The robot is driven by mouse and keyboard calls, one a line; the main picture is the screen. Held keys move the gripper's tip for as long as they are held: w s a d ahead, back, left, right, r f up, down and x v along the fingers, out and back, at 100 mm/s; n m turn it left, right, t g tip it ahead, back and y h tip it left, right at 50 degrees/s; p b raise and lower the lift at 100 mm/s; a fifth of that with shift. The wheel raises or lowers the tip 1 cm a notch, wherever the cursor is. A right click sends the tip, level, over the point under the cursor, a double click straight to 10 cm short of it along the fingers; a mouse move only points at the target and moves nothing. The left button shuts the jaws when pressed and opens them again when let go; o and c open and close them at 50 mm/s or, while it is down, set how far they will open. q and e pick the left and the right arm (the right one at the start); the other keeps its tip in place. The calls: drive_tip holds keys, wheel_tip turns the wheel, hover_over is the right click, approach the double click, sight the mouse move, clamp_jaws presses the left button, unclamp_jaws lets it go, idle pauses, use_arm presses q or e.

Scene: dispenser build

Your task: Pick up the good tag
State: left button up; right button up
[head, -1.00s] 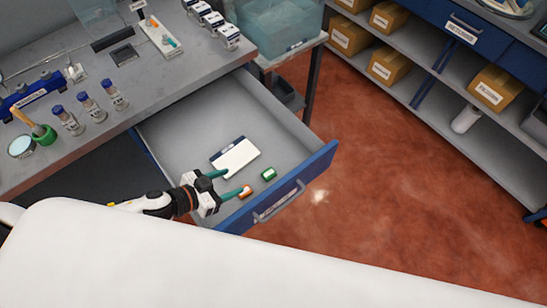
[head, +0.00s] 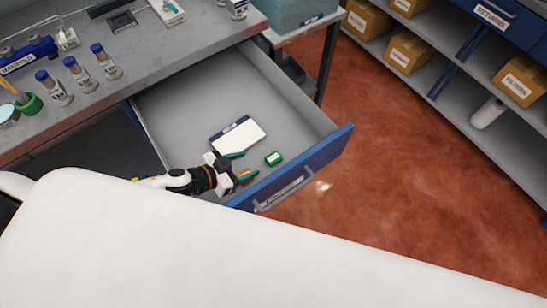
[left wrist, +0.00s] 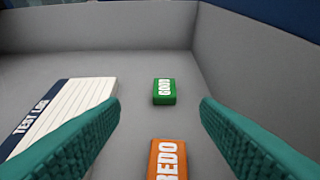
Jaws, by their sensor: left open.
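The good tag is a small green block with white "GOOD" lettering (left wrist: 164,91). It lies on the drawer floor, and it also shows in the head view (head: 273,158) near the drawer's front panel. My left gripper (head: 241,165) is inside the drawer with its teal fingers open and empty. In the left wrist view the good tag is ahead of the fingers (left wrist: 160,125), between their lines and apart from both. My right gripper is not in view.
An orange "REDO" tag (left wrist: 167,160) lies nearer, between the fingers. A white test log card (head: 238,133) lies beside the green tag. The open drawer (head: 318,166) has raised walls. Several vials (head: 76,70) stand on the bench.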

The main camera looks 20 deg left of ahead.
sight(273, 158)
use_arm(q)
drive_tip(key=x, duration=0.3)
drive_tip(key=shift+w+d+f, duration=0.15)
drive_tip(key=shift+w+d, duration=0.05)
drive_tip(key=shift+w, duration=0.1)
drive_tip(key=shift+s+d+p+x, duration=0.1)
drive_tip(key=shift+d+p+x, duration=0.1)
drive_tip(key=shift+x, duration=1.15)
drive_tip(key=shift+s+d+p+x, duration=0.1)
drive_tip(key=shift+s+p+x, duration=0.1)
drive_tip(key=shift+x, duration=1.15)
drive_tip(key=shift+a+f, duration=0.1)
drive_tip(key=shift+c, duration=0.3)
drive_tip(key=c, duration=1)
